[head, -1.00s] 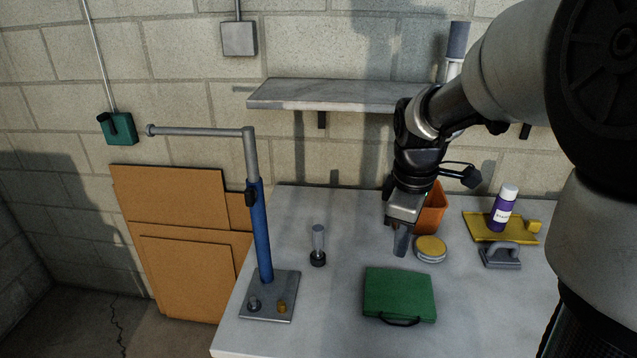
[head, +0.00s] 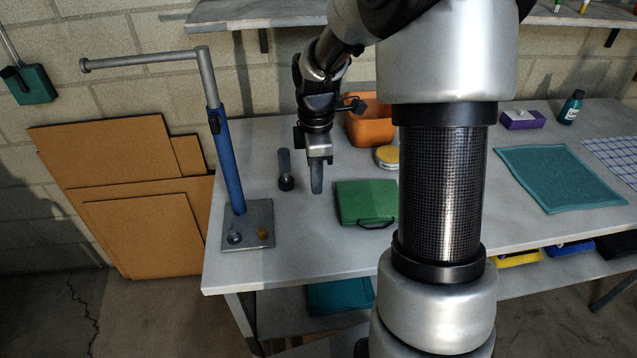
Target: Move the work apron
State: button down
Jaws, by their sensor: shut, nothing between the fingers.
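No thing in the head view is plainly a work apron. A flat teal cloth or mat (head: 556,178) lies on the right part of the table. Another teal item (head: 340,296) lies on the shelf below the tabletop, partly hidden by my arm. My gripper (head: 317,188) points down over the left part of the table, shut and empty. It is between the small dark-based cylinder (head: 285,170) and the green case (head: 362,203), far from both teal things.
A blue post with a grey arm (head: 226,160) stands at the table's left end. An orange bin (head: 369,125) and a yellow-topped tin (head: 387,156) are behind the case. A purple box (head: 521,119) and dark bottle (head: 571,107) stand at the back right. My arm hides the table's middle.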

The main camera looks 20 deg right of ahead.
aim_at(333, 213)
notch_tip(333, 213, down, 8)
jog(key=shift+r+b, duration=0.1)
jog(key=shift+b, duration=0.5)
jog(key=shift+s+d+r, duration=0.1)
jog(key=shift+s+d, duration=0.05)
jog(key=shift+d, duration=0.5)
jog(key=shift+s+d, duration=0.15)
jog(key=shift+d, duration=0.45)
jog(key=shift+s+d, duration=0.15)
jog(key=shift+d, duration=0.55)
jog(key=s+d+p, duration=0.2)
jog(key=d, duration=0.6)
jog(key=s+d+p, duration=0.2)
jog(key=d, duration=0.7)
jog(key=s+d+p, duration=0.2)
jog(key=d, duration=0.7)
jog(key=shift+d, duration=0.25)
